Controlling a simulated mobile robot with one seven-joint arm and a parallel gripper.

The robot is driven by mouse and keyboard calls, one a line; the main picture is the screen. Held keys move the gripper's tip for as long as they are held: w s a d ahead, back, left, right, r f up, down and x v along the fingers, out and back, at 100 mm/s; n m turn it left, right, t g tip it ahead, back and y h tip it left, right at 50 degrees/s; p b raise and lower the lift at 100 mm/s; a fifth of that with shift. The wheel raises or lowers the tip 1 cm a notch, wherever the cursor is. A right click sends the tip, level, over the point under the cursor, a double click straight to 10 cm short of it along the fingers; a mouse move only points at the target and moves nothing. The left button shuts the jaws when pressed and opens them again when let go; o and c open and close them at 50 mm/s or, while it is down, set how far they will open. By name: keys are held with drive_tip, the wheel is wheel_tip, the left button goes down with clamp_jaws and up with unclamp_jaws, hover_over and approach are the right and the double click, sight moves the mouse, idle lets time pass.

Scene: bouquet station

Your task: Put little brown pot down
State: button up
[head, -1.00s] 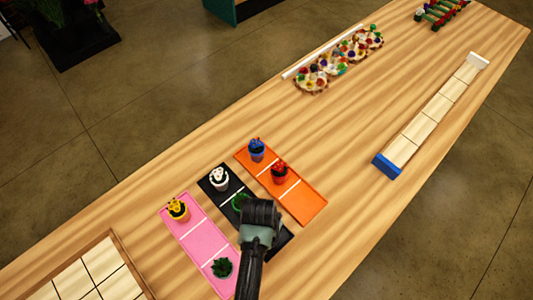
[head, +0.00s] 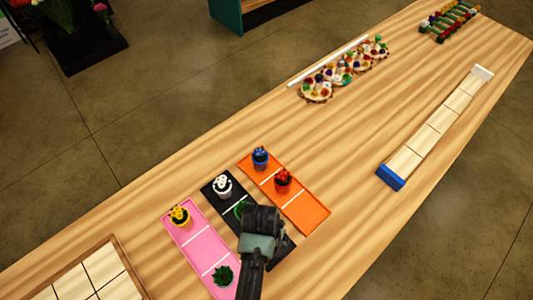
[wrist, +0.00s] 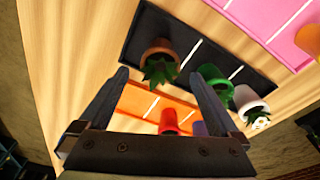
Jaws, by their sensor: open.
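The little brown pot (wrist: 158,47) with a spiky green plant shows in the wrist view. It is on the end compartment of the black tray (wrist: 222,52), past the white divider line from a green pot (wrist: 208,72). My gripper (wrist: 158,75) is open, its two fingers apart on either side of the plant and not closed on the pot. In the head view my gripper (head: 262,220) is over the near part of the black tray (head: 208,190) and hides the brown pot.
A white pot (head: 223,187) stands at the far end of the black tray. The pink tray (head: 190,238) at left holds yellow and dark green potted plants. The orange tray (head: 305,212) at right holds blue and red pots.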

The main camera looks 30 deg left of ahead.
wheel_tip(320, 180, up, 10)
drive_tip(key=s, duration=0.2)
drive_tip(key=w+r+t+y, duration=0.2)
drive_tip(key=w+r+t, duration=0.6)
drive_tip(key=w+r, duration=0.9)
drive_tip(key=w+d+r+t, duration=0.2)
drive_tip(key=r+t, duration=0.1)
drive_tip(key=r, duration=0.5)
drive_tip(key=w+d+r+t, duration=0.1)
drive_tip(key=r+t, duration=0.1)
drive_tip(key=r, duration=0.6)
drive_tip(key=s+d+r+t, duration=0.2)
drive_tip(key=s+r+t, duration=0.2)
drive_tip(key=r, duration=0.6)
drive_tip(key=s+d+r+t+h, duration=0.1)
drive_tip(key=s+d+r+t, duration=0.2)
drive_tip(key=r, duration=0.8)
drive_tip(key=s+d+r+t+h, duration=0.1)
drive_tip(key=s+d+r+t, duration=0.2)
drive_tip(key=r, duration=0.8)
drive_tip(key=s+t, duration=0.2)
drive_tip(key=shift+d+r+m+t+b, duration=0.15)
drive_tip(key=shift+r+m+t+b, duration=0.15)
drive_tip(key=shift+m, duration=0.1)
drive_tip(key=shift+s+f, duration=0.1)
